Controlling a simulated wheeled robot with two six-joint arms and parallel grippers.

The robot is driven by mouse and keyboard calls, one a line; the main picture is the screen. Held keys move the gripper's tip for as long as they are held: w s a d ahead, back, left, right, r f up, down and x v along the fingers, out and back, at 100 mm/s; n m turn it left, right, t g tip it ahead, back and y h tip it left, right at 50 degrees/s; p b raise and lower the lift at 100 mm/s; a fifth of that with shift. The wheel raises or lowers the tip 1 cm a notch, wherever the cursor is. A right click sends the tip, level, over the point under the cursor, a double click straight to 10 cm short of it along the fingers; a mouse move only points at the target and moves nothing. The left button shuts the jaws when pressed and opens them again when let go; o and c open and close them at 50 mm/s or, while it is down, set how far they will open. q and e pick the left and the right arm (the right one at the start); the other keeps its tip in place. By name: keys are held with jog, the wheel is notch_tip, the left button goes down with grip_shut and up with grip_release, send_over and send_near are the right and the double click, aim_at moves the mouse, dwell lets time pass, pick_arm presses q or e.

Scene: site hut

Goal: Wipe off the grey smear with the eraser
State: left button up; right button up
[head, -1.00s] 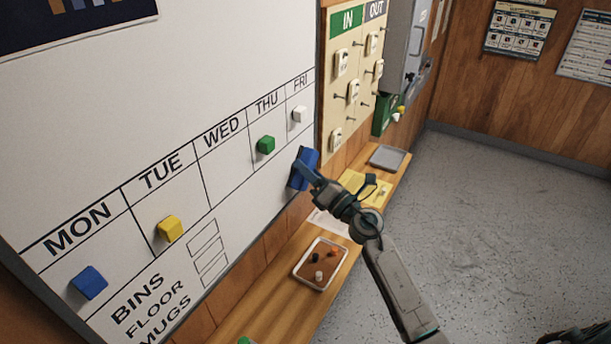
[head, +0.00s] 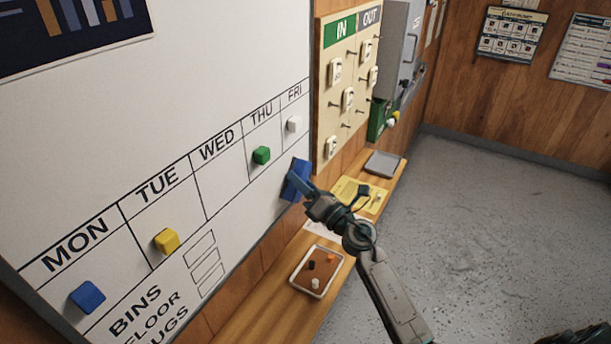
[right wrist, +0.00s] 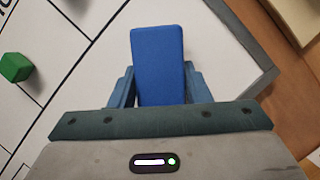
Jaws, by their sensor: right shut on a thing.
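My right gripper (head: 303,187) is shut on a blue block-shaped eraser (head: 294,180). The eraser is at the lower right edge of the whiteboard (head: 215,60), below the FRI column, against or very close to the surface; I cannot tell if it touches. In the right wrist view the eraser (right wrist: 158,55) stands between the two blue fingers (right wrist: 158,88), over the white board and near its grey frame. I can make out no grey smear in either view; the eraser and gripper hide part of the FRI area.
Blue (head: 87,297), yellow (head: 166,241), green (head: 262,155) and white (head: 293,124) magnets sit on the board. Below, a wooden ledge (head: 262,318) carries a tray (head: 316,271) of small items. An IN/OUT key board (head: 350,75) hangs to the right. The floor is clear.

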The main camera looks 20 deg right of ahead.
aim_at(267, 198)
jog(key=shift+s+a+p, duration=0.4)
jog(key=shift+s+a, duration=0.1)
jog(key=shift+a, duration=0.1)
jog(key=shift+s+a+p, duration=0.3)
jog(key=shift+s+a, duration=0.4)
jog(key=shift+a, duration=0.2)
jog(key=shift+s+a+p, duration=0.35)
jog(key=shift+s+a, duration=0.05)
jog(key=shift+a, duration=0.1)
jog(key=shift+s+a, duration=0.7)
jog(key=shift+a, duration=0.2)
jog(key=shift+s+a+p, duration=0.6)
jog(key=shift+a+p, duration=0.05)
jog(key=shift+a, duration=0.2)
jog(key=shift+s+a, duration=0.45)
jog(key=shift+a, duration=0.1)
jog(key=shift+d, duration=0.15)
